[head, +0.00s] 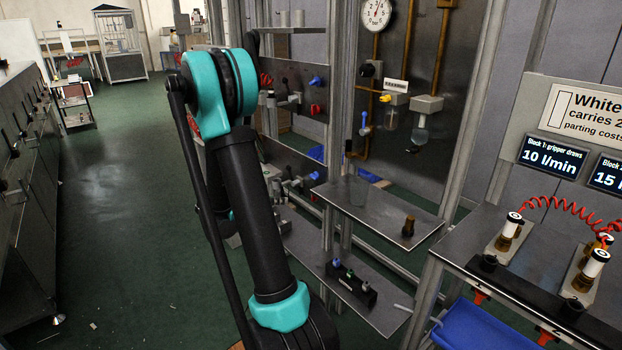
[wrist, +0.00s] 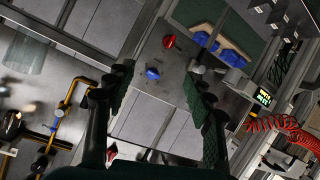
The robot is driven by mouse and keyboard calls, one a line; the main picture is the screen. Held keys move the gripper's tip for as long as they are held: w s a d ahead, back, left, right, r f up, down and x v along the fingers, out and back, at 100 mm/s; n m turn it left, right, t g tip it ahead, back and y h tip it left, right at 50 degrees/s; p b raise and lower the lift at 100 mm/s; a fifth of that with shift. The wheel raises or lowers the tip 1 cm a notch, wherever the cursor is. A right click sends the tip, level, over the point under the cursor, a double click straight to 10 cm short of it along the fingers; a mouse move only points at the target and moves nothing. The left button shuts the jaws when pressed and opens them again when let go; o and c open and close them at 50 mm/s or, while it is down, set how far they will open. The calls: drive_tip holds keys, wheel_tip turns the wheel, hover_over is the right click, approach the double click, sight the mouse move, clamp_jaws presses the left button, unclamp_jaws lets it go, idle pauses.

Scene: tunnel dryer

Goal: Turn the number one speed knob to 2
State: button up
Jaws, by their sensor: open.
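I cannot pick out a labelled number one speed knob in either view. In the wrist view, a red knob (wrist: 170,41) and a blue knob (wrist: 153,74) sit on a grey metal panel (wrist: 150,52). A red knob (head: 316,109) and a blue knob (head: 316,82) also show on a dark panel in the head view; no numbers on them can be read. My gripper (wrist: 158,76) is open and empty, its two dark fingers spread, with the blue knob seen beyond the gap. In the head view my arm hides the gripper.
A round gauge (head: 376,13) hangs above pipes. A steel shelf (head: 372,207) stands right of my arm, with a brass fitting (head: 408,227) on it. At the right are a bench with red coiled hoses (head: 566,204) and a blue bin (head: 478,328). Green floor (head: 110,190) is open at left.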

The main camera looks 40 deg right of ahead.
drive_tip(key=w+d+m+h, duration=0.2)
drive_tip(key=w+m+h, duration=0.1)
drive_tip(key=w, duration=0.1)
drive_tip(key=m+g+h, duration=0.1)
drive_tip(key=m+h, duration=0.1)
approach(312, 176)
drive_tip(key=d, duration=0.6)
drive_tip(key=w+d, duration=0.1)
drive_tip(key=d, duration=0.2)
drive_tip(key=shift+d, duration=0.2)
drive_tip(key=shift+s, duration=0.1)
drive_tip(key=shift+c, duration=0.5)
drive_tip(key=c, duration=1.1)
